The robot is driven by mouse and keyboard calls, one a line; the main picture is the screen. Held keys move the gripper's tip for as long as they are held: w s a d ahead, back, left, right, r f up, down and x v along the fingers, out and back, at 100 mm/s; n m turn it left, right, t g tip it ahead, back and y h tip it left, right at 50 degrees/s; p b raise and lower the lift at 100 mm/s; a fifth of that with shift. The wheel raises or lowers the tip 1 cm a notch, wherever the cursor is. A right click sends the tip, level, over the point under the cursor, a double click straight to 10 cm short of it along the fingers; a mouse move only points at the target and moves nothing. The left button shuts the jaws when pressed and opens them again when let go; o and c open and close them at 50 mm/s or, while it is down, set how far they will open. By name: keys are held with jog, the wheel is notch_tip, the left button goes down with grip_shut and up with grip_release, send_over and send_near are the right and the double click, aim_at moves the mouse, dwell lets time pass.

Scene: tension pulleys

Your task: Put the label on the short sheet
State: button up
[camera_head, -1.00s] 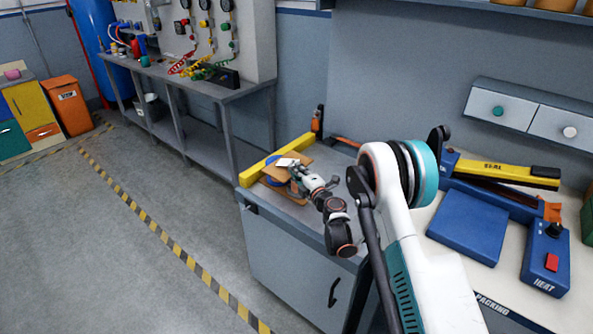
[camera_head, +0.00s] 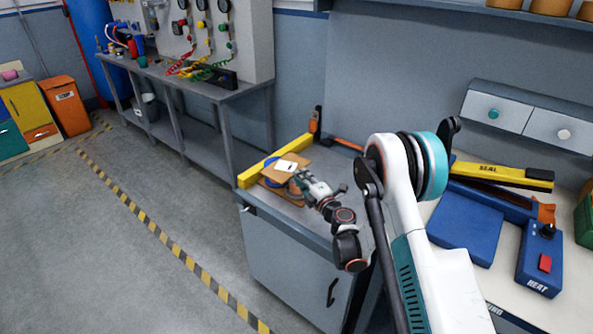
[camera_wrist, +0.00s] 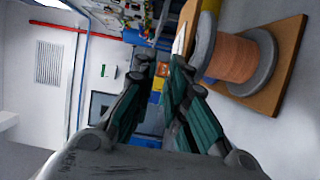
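The white label (camera_head: 287,166) with a small dark mark lies on or against a brown sheet (camera_head: 301,166) on the grey bench. Whether it lies flat is too small to tell. My gripper (camera_head: 299,179) is just to the near right of the label, apart from it as far as I can see. In the wrist view, my gripper (camera_wrist: 160,66) has its teal-padded fingers apart with nothing between them. A white sliver, likely the label (camera_wrist: 180,38), shows beyond the right fingertip, partly hidden by it.
A copper-coloured spool (camera_wrist: 245,55) stands on a brown board (camera_wrist: 287,52) close beside the right finger. A yellow bar (camera_head: 252,172) runs along the bench's left edge. A blue sealing machine (camera_head: 468,226) is at right. The bench front (camera_head: 290,220) is bare.

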jog(key=d+r+m+t+h, duration=0.1)
jog(key=d+r+m+h, duration=0.2)
jog(key=r, duration=0.4)
jog(key=s+d+r+m+t+h, duration=0.1)
jog(key=d+r+m, duration=0.25)
jog(key=r, duration=0.25)
jog(key=d+r+m+t+h, duration=0.1)
jog(key=d+r+m+h, duration=0.1)
jog(key=d+r, duration=0.4)
jog(key=s+d+r+m+g+h, duration=0.3)
jog(key=s+d+r+m+h, duration=0.2)
jog(key=s+d+r+m, duration=0.35)
jog(key=s+d+r+m+g, duration=0.1)
jog(key=s+d+m+g, duration=0.2)
jog(key=s, duration=1.3)
jog(key=s+a+f+m+g, duration=0.1)
jog(key=s+f+g, duration=0.1)
jog(key=s, duration=0.5)
jog(key=s+a+f+m+g+y, duration=0.1)
jog(key=s+a+f, duration=0.1)
jog(key=s, duration=0.5)
jog(key=s+a+f+m+g+y, duration=0.1)
jog(key=s+f+g, duration=0.1)
jog(key=s, duration=0.6)
jog(key=shift+a+f+m+g, duration=0.3)
jog(key=shift+f+m, duration=0.1)
jog(key=shift+f, duration=0.35)
